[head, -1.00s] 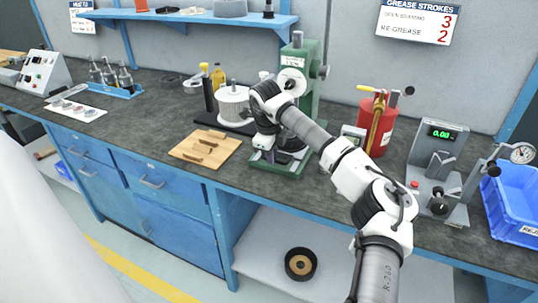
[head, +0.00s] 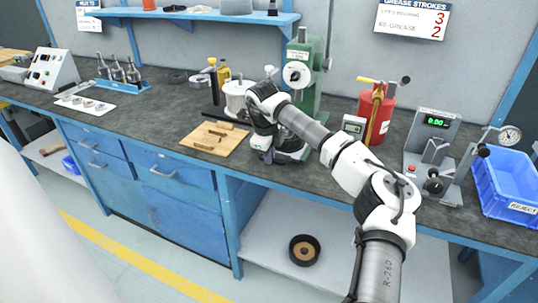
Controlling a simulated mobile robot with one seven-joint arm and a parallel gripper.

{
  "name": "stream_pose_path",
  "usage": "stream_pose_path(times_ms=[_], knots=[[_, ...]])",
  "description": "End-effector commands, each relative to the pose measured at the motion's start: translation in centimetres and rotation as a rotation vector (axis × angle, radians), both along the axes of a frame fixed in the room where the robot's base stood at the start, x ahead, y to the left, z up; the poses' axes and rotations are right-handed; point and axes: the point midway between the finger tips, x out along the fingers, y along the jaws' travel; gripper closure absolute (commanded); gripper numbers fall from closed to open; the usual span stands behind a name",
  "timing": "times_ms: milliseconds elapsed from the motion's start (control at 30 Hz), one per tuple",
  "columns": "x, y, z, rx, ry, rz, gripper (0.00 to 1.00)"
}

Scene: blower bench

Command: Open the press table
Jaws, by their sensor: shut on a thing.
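The green arbor press (head: 307,62) stands at the back middle of the bench, with a white round dial or hub on its side. Its lower part and table are mostly hidden behind my arm. My gripper (head: 278,152) is down in front of the press base, at the end of my white and grey arm. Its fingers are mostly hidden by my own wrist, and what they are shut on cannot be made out.
A wooden board (head: 215,138) with small parts lies left of the press. A white cylinder (head: 237,98) stands behind it. A red grease canister (head: 376,115), a grey gauge fixture (head: 432,160) and a blue reject bin (head: 507,185) stand to the right.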

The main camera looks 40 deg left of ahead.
Motion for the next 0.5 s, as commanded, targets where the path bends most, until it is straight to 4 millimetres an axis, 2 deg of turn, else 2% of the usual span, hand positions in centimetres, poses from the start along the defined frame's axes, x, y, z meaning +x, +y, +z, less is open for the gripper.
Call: stream_pose_path(times_ms=[133, 167, 300, 500], knots=[[-0.01, 0.07, 0.12, 0.002, -0.002, 0.001, 1.00], [-0.01, 0.07, 0.12, 0.002, -0.002, 0.001, 0.86], [0.00, 0.05, 0.08, 0.002, -0.001, 0.000, 0.68], [0.00, 0.03, 0.04, 0.001, -0.001, 0.000, 0.68]])
